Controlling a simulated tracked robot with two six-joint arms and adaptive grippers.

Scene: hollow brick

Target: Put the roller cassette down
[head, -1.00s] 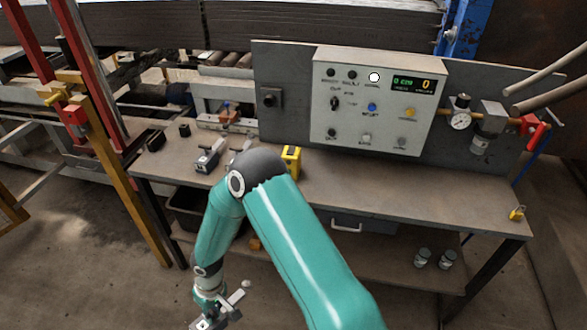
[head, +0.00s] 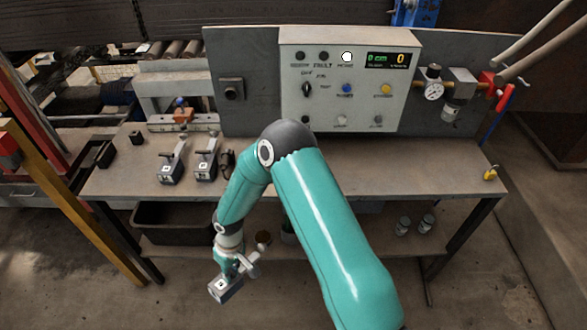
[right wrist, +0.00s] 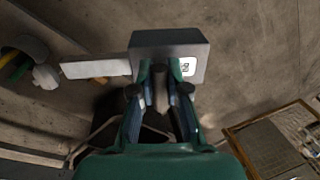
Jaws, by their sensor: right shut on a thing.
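The roller cassette (head: 224,290), a grey block with a white label, is in my right gripper (head: 235,271). It hangs in front of the bench, below the level of the bench top and clear of it. In the right wrist view the cassette (right wrist: 150,42) sits across the tips of my right gripper (right wrist: 160,75), with a pale bar sticking out to the left. The fingers are shut on it. My left gripper is in neither view.
Two similar grey units (head: 171,167) (head: 206,163) stand on the left of the bench top (head: 420,160). A control panel (head: 345,90) stands at the back. A dark bin (head: 165,226) and jars (head: 403,226) are on the lower shelf. The bench's right half is mostly clear.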

